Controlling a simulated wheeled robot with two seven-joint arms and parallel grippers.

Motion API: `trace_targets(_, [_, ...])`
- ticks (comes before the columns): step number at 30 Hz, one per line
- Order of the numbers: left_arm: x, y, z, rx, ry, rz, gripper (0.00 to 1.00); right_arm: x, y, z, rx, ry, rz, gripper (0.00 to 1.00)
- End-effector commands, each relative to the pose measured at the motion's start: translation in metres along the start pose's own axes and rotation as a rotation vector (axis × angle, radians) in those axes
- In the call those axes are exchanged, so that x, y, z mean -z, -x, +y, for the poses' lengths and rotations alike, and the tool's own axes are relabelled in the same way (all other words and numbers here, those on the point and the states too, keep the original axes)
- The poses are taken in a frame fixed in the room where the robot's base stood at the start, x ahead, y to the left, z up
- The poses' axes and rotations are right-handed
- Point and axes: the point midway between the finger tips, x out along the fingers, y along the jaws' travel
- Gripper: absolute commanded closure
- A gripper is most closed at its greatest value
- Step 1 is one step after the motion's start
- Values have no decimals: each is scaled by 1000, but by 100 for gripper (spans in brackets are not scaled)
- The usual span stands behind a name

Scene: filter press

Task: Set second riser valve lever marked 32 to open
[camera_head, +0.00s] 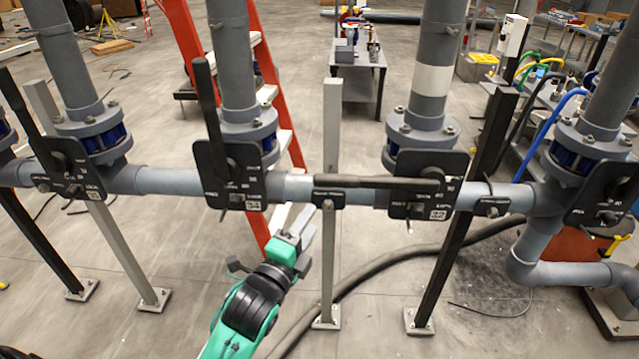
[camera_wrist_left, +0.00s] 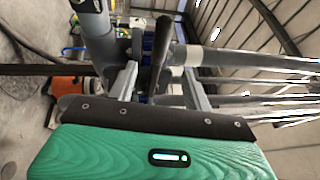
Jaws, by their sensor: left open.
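The valve plate marked 32 (camera_head: 428,190) is on the second riser from the right. Its black lever (camera_head: 375,181) lies horizontal, pointing left along the pipe. My right gripper is not in view.
Another upright lever (camera_head: 18,105) is at the far left. The grey horizontal pipe (camera_head: 155,181) crosses the view. An orange ladder (camera_head: 262,50) stands behind. A thick hose (camera_head: 385,265) lies on the floor.

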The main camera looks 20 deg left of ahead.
Motion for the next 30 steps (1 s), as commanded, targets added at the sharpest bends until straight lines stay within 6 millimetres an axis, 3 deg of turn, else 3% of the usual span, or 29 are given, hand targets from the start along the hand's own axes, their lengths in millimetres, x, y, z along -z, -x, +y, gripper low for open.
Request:
trace_targets(5, [0,-14,-5,5,-4,-1,50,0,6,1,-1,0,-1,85])
trace_targets(21, [0,-113,-5,4,-2,0,50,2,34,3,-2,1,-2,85])
trace_targets(30, [0,-136,-2,2,-2,1,50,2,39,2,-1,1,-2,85])
